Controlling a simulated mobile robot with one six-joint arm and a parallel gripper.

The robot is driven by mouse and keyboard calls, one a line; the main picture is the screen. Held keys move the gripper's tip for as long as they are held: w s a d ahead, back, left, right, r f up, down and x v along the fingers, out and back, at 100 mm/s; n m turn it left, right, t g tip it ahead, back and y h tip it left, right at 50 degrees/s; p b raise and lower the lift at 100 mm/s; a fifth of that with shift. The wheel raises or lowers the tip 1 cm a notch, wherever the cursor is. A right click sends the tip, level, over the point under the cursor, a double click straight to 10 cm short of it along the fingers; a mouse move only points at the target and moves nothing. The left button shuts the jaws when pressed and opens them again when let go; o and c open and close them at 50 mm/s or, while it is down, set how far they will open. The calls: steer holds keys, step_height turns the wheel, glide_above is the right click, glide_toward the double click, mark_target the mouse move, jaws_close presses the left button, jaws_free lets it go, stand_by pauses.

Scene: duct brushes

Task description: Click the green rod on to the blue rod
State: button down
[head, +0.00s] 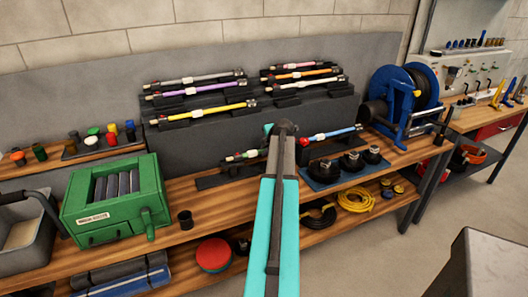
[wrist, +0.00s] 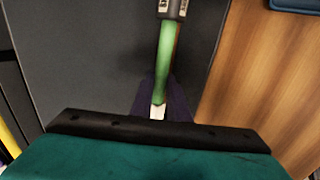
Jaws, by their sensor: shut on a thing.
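The green rod (head: 240,157) lies low in front of the grey rack in the head view, left of my arm, with its right part hidden behind the arm. The blue rod (head: 343,132) is right of my arm, with a red and white part at its left end. In the wrist view the green rod (wrist: 166,52) runs upward to a dark, labelled collar at the top edge. My gripper (wrist: 160,103) is shut on the green rod, its dark fingers on either side of it. My arm hides the gap between the rods in the head view.
A stepped grey rack (head: 250,135) holds several coloured rods behind. A green box (head: 115,200) stands left on the wooden bench. A blue mat (head: 345,172) with dark round fittings lies right, near a blue hose reel (head: 398,100). A small dark cup (head: 185,219) stands at the front.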

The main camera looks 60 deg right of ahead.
steer(key=c, duration=1.6)
jaws_free()
steer(key=shift+a+r, duration=0.1)
steer(key=shift+r, duration=0.05)
steer(key=shift+b+v, duration=1.45)
steer(key=shift+v, duration=5.3)
steer(key=shift+s+r, duration=0.1)
